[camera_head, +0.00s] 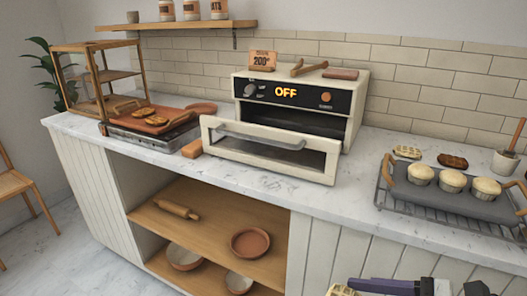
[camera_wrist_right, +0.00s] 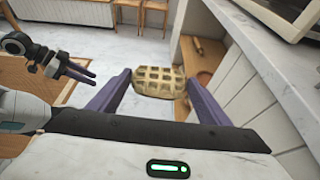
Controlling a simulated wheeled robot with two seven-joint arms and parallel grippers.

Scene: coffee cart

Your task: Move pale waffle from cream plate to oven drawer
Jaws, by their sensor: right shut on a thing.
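The pale waffle (camera_wrist_right: 160,82) is between the two purple fingers of my right gripper (camera_wrist_right: 158,88) in the right wrist view, held up in the air. My right gripper (camera_head: 385,287) also shows at the bottom edge of the head view, with a pale piece of the waffle (camera_head: 341,290) at its tip. My left gripper (camera_wrist_right: 77,72) shows at the left of the right wrist view, small, its opening unclear. The oven drawer (camera_head: 270,162) is pulled out from the cream oven (camera_head: 355,100), which reads OFF. The cream plate is not in view.
A wire rack with a grey tray (camera_head: 455,207) of several muffins stands on the right of the counter. A waffle (camera_head: 407,152) and a brown pastry (camera_head: 452,160) lie behind it. A wooden board with pastries (camera_head: 150,120) is at the left. The counter front before the drawer is clear.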

